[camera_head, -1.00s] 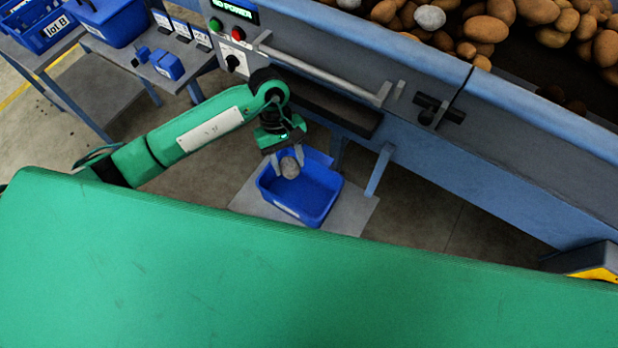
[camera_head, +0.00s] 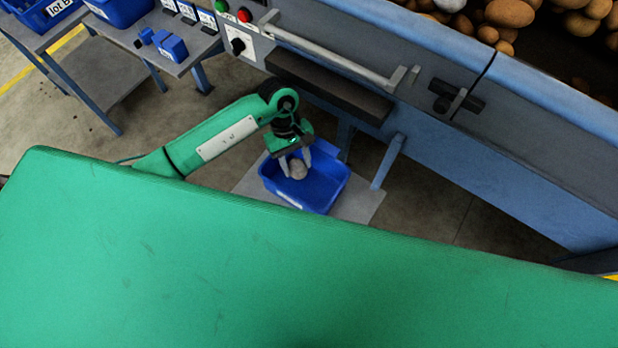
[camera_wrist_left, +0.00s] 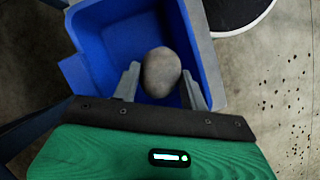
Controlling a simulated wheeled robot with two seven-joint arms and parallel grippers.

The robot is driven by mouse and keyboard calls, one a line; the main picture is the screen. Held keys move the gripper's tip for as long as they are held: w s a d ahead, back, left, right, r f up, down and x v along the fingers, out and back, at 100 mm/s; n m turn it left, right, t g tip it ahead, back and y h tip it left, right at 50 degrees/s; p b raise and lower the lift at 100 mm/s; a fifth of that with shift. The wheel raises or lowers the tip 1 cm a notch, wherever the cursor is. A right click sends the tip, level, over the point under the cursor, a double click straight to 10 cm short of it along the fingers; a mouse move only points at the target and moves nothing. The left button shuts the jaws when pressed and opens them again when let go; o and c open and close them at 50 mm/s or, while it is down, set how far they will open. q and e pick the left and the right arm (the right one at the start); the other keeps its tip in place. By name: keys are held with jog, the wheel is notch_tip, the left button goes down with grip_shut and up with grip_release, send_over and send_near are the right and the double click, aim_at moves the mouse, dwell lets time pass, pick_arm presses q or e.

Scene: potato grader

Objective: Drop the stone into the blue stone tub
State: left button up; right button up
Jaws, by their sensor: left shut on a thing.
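The grey, rounded stone (camera_head: 298,169) is between the fingers of my left gripper (camera_head: 296,164), which is shut on it. In the left wrist view the stone (camera_wrist_left: 161,72) sits between the two grey fingers (camera_wrist_left: 162,84). The blue stone tub (camera_head: 325,190) stands on a pale board on the floor, and the stone is over its opening. In the left wrist view the tub (camera_wrist_left: 96,50) lies behind the stone and its visible floor is bare. How high the stone is above the tub floor is hard to tell. My right gripper is not in view.
The blue grader frame (camera_head: 440,150) with a handle bar (camera_head: 335,55) runs behind the tub, and its leg (camera_head: 388,160) stands to the tub's right. A side table (camera_head: 180,50) with small blue blocks (camera_head: 172,47) is at upper left. Potatoes (camera_head: 510,13) lie on the grader.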

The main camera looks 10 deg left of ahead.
pick_arm(q)
jog(key=o, duration=1.1)
jog(key=shift+w+r, duration=0.1)
jog(key=shift+r, duration=0.2)
jog(key=v, duration=0.7)
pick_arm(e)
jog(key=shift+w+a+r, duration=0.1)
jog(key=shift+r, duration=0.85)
pick_arm(q)
jog(key=shift+f, duration=0.1)
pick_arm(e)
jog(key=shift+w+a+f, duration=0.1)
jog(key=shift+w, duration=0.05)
